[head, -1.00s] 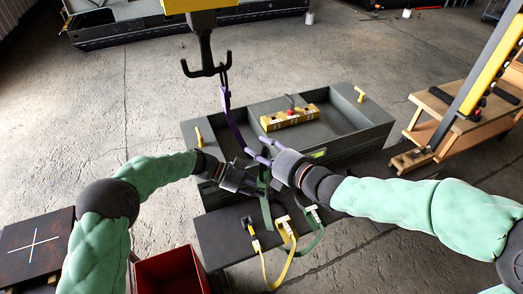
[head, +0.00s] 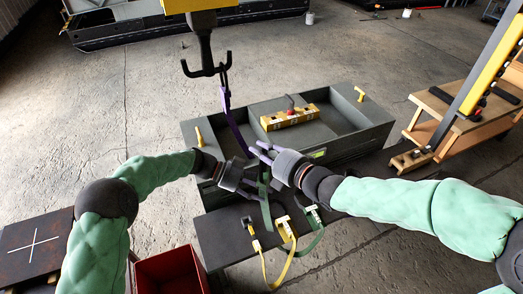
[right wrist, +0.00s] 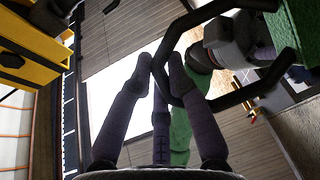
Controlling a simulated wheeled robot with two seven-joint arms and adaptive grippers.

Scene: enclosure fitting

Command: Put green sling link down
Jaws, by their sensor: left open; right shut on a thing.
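The green sling (head: 265,197) hangs upright at the near side of the grey enclosure. In the right wrist view, part of it shows as a green band (right wrist: 294,27) at the upper right, with a dark angular link (right wrist: 173,45) beside it. My right gripper (head: 259,150) is above the sling; in the wrist view its fingers (right wrist: 162,75) are shut on the dark link. My left gripper (head: 256,188) is open, lower down and close to the green sling; its fingertips are partly hidden. I cannot tell whether it touches the sling.
A purple sling (head: 232,120) hangs from the black crane hook (head: 206,68) into the grey enclosure (head: 350,140). A yellow block (head: 290,117) lies inside. Yellow sling ends (head: 286,232) lie on the dark near ledge (head: 225,240). A red bin (head: 170,275) stands in front.

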